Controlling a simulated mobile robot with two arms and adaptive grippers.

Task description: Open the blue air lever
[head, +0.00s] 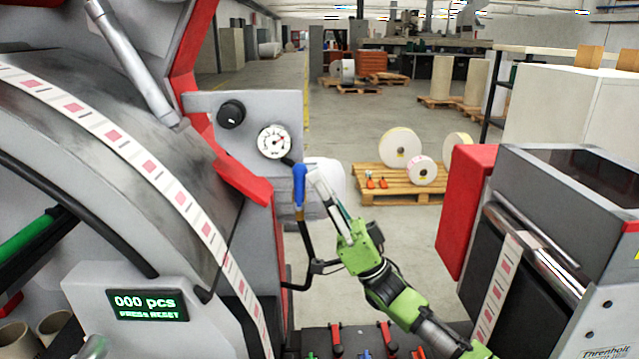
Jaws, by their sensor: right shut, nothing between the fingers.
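The blue air lever (299,186) hangs upright, pointing down, just below the round pressure gauge (274,141) on the grey panel. A brass-coloured fitting and a black hose run down below it. My right gripper (316,176) comes in from the lower right. Its fingers are shut with nothing between them. The fingertips are at the right side of the lever, very close to its upper part; I cannot tell whether they touch it. My left gripper is not recognisable in the view.
A black knob (231,113) sits on the panel left of the gauge. A red frame arm (240,178) lies left of the lever. The printer unit (565,220) stands at the right. A pallet (400,186) with label rolls is behind on open floor.

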